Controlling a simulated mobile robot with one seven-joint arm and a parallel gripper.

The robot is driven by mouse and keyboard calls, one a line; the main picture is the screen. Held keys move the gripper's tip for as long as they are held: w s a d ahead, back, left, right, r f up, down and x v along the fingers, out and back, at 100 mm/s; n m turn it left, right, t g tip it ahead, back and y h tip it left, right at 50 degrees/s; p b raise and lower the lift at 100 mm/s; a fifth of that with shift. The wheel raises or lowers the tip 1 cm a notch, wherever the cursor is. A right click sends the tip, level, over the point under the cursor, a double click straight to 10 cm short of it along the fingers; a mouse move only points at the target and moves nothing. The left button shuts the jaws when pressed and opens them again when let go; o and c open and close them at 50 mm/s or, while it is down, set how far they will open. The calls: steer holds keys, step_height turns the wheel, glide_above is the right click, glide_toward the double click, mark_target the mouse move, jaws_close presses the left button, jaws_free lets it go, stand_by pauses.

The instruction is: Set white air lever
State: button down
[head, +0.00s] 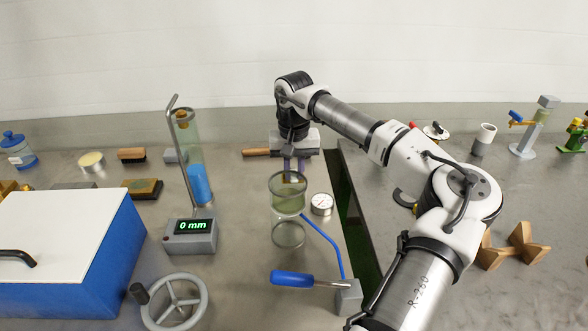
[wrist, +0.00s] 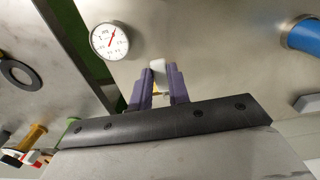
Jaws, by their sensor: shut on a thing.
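My gripper (head: 293,163) points down at the back of the bench, just behind a clear glass cylinder (head: 288,233). In the wrist view its two purple fingers (wrist: 158,76) are shut on a small white piece, which looks like the white air lever (wrist: 158,66). In the head view I cannot make out the lever behind the cylinder and fingers. A round white gauge (head: 321,204) lies right of the cylinder, and it also shows in the wrist view (wrist: 109,41).
A display reading 0 mm (head: 191,236) and a tube with blue liquid (head: 199,185) stand left. A dark green gap (head: 357,240) splits the bench. A handwheel (head: 174,302) is at front left.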

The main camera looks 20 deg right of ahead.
steer(key=shift+r, duration=0.1)
steer(key=c, duration=1.3)
jaws_free()
step_height(320, 180, up, 14)
steer(key=shift+f+b, duration=0.1)
steer(key=shift+b, duration=0.95)
